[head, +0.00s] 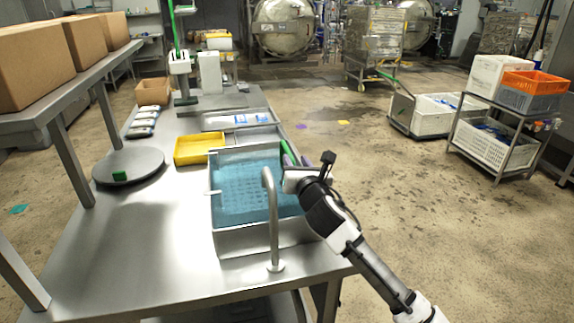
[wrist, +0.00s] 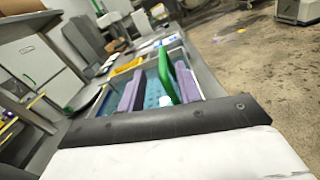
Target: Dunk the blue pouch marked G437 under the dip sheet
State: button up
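A steel basin (head: 250,240) in the bench holds blue water, with a perforated sheet (head: 243,180) showing in it. My gripper (head: 297,160) is over the basin's right side. In the wrist view its two purple fingers (wrist: 159,72) stand apart. A green bar (wrist: 165,76) shows between them, closer to the right finger; I cannot tell whether it touches. A small white piece (wrist: 165,101) shows low between the fingers. White-and-blue pouches (head: 240,120) lie in a steel tray behind the basin. I can read no G437 marking and cannot pick out that pouch.
A curved tap (head: 271,220) rises at the basin's front. A yellow tray (head: 200,149) is behind the basin. A round plate (head: 130,168) with a green block (head: 120,176) is at left, near a row of pouches (head: 145,121).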

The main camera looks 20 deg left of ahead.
aim_at(290, 153)
jog(key=shift+f, duration=0.65)
jog(key=shift+w+a+f, duration=0.1)
jog(key=shift+f, duration=0.05)
jog(key=p+x, duration=0.2)
jog(key=x, duration=0.4)
jog(key=shift+w+a, duration=0.1)
jog(key=shift+a, duration=0.05)
jog(key=shift+w+a, duration=0.25)
jog(key=shift+w, duration=0.2)
grip_shut()
